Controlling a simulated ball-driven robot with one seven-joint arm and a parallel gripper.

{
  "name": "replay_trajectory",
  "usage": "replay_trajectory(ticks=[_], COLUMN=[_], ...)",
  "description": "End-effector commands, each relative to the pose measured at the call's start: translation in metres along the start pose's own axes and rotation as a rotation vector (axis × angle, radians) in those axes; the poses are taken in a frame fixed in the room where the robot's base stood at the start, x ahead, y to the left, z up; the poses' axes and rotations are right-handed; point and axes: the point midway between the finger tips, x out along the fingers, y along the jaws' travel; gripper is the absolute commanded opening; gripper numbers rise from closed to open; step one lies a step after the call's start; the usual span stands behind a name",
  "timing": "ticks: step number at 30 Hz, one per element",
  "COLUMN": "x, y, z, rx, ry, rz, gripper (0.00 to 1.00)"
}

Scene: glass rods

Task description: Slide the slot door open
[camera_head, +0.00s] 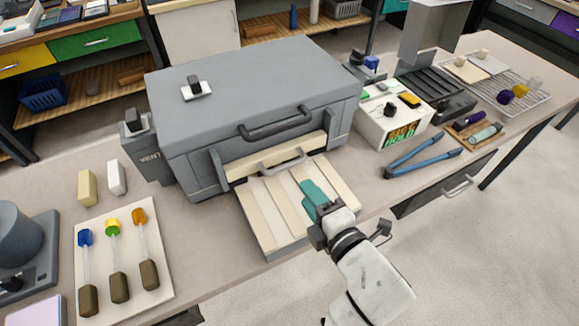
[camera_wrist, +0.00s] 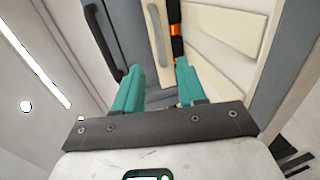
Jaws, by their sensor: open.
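The slot door (camera_head: 262,160) is a cream bar across the front of a grey box, with a curved grey handle (camera_head: 283,162). In the wrist view the slot door (camera_wrist: 153,12) and its handle (camera_wrist: 157,36) are ahead of my fingers. A dark gap with an orange glow (camera_wrist: 175,30) shows along the door's edge, on the shelf side. My gripper (camera_head: 311,190) has teal fingers and is over the cream slatted shelf, short of the handle. In the wrist view my gripper (camera_wrist: 160,86) is open, with nothing between its fingers.
The grey box (camera_head: 250,90) has a dark lid handle (camera_head: 275,124) above the door. The slatted shelf (camera_head: 262,212) juts out below it. Blue tongs (camera_head: 422,162) and a white box (camera_head: 395,122) lie right; a tray of coloured rods (camera_head: 125,285) lies left.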

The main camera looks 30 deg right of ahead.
Motion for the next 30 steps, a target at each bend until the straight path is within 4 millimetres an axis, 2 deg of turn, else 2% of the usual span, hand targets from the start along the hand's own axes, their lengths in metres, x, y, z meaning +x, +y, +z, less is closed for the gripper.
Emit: replay_trajectory(ticks=[9, 15, 21, 29, 30], x=[0.057, 0.083, 0.093, 0.093, 0.093], y=[0.002, 0.001, 0.001, 0.0, 0.0], z=[0.001, 0.001, 0.001, 0.001, 0.001], rx=[0.001, 0.002, 0.002, 0.002, 0.002], ry=[-0.002, -0.002, -0.001, -0.001, -0.001], rz=[0.001, 0.0, 0.0, -0.001, -0.001], gripper=[0.4, 0.4, 0.4, 0.4, 0.36])
